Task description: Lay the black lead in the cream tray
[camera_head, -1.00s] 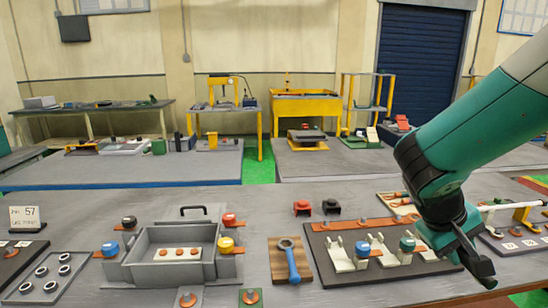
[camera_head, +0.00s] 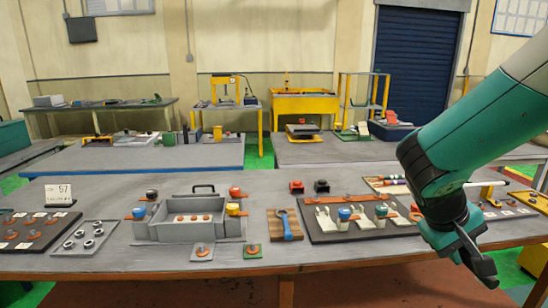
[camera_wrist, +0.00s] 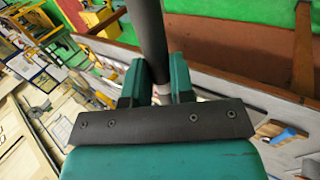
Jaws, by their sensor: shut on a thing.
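My gripper (camera_head: 480,265) hangs low at the right in the head view, in front of the table's front edge. In the wrist view its two green fingers (camera_wrist: 158,84) are shut on a thick dark bar, which looks like the black lead (camera_wrist: 150,35). A pale grey band shows on it between the fingers. The lead runs out past the top of that view, so its far end is hidden. A cream tray (camera_head: 373,181) lies at the table's right, partly behind my arm. It holds several coloured leads.
The grey table (camera_head: 330,262) carries a grey box fixture (camera_head: 160,231), a blue wrench on a wooden board (camera_head: 275,213) and a dark board with white holders (camera_head: 310,232). Red and black blocks stand behind them. A yellow stand (camera_head: 488,191) is right of my arm. Floor shows before the table.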

